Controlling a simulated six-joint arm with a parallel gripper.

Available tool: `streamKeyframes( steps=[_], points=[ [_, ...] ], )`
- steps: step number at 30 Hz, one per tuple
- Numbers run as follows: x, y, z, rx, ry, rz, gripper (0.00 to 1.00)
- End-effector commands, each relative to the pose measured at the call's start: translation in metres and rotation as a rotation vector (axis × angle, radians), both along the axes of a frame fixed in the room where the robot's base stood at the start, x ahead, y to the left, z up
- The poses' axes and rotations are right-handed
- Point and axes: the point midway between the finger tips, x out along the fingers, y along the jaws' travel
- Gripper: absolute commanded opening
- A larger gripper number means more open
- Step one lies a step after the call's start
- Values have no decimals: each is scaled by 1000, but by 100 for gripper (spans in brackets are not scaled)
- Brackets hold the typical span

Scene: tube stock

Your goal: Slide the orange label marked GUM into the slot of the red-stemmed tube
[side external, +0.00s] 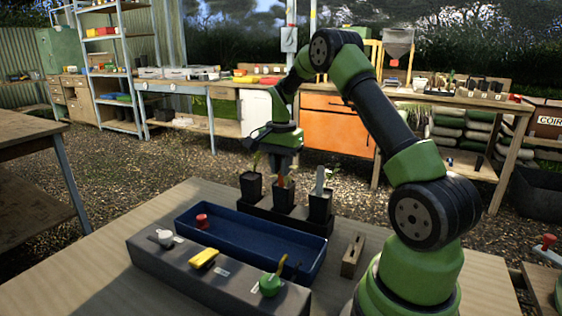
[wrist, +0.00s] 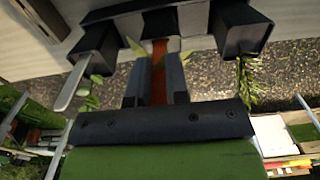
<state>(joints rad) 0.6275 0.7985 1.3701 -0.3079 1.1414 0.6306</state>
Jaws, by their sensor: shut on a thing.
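My gripper (side external: 284,167) points down over the middle of a row of three dark tubes. In the wrist view its fingers (wrist: 159,76) are shut on a narrow orange-red strip, the label (wrist: 159,60); no lettering is readable. The strip also shows below the fingers in the side view (side external: 282,182), its lower end at the mouth of the middle tube (side external: 284,196). I cannot tell whether it is in a slot. Leaves (wrist: 136,48) show on both sides of the fingers. The middle tube's stem is hidden, so its colour is not clear.
The left tube (side external: 251,187) holds a green plant; the right tube (side external: 320,206) carries a pale label (side external: 320,178). A blue tray (side external: 262,243) lies in front, with a red-topped item (side external: 202,220) in it. A grey ledge (side external: 215,283) and a wooden block (side external: 352,256) stand nearby.

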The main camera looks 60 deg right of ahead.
Motion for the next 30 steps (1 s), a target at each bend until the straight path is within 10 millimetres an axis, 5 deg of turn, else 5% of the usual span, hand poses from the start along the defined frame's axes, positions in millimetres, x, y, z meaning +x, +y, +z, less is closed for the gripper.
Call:
streamKeyframes(
  steps=[28,30],
  points=[
    [0,0,-13,0,0,1,0],
    [0,0,-13,0,0,1,27]
  ],
)
